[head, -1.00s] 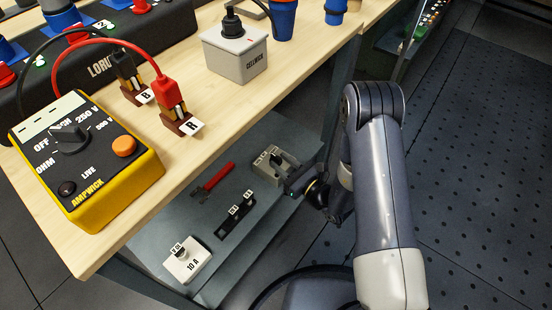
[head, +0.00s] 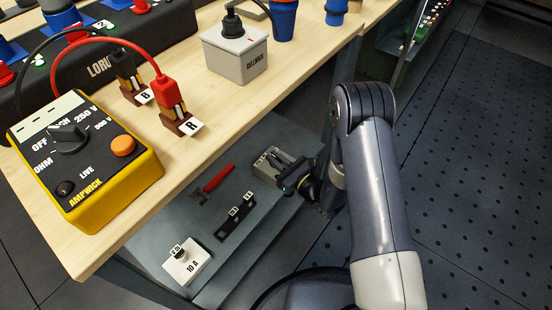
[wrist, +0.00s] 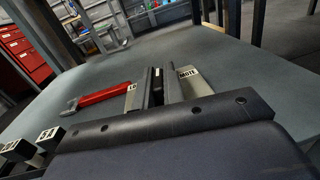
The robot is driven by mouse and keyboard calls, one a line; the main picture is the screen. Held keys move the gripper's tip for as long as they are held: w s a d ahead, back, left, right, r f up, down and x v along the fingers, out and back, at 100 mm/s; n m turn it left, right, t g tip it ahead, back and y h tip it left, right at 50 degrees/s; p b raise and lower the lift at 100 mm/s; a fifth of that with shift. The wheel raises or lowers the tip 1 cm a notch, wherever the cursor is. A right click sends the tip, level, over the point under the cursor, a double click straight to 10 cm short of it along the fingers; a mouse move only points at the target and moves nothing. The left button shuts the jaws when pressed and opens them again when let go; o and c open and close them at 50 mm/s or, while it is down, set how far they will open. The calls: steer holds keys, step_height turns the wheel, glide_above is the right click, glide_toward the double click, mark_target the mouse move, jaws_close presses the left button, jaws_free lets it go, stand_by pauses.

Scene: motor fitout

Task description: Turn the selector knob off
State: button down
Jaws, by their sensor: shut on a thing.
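A grey box (head: 262,171) with a dark knob or lever on top lies on the lower shelf. My gripper (head: 283,168) reaches down to it from the right. The jaws hide most of the knob. A yellow tester (head: 122,190) on the bench carries a black rotary knob (head: 70,138) among marks such as OFF, OHM and 250 V; my gripper is well away from it. I cannot tell its exact pointing.
On the shelf lie a red-handled tool (head: 213,182), a black fuse strip (head: 236,221) and a white 10 A block (head: 187,263). The wooden bench edge (head: 300,92) overhangs the shelf. Open dark floor (head: 470,190) lies to the right.

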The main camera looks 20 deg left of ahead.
steer(key=shift+g, duration=0.3)
steer(key=shift+n+g+y+b, duration=0.45)
steer(key=shift+n+g+y, duration=0.05)
steer(key=shift+n+g, duration=0.2)
steer(key=c, duration=1.5)
jaws_free()
steer(key=p+v, duration=0.2)
steer(key=v, duration=0.8)
steer(key=shift+s+d, duration=0.15)
steer(key=shift+d, duration=0.25)
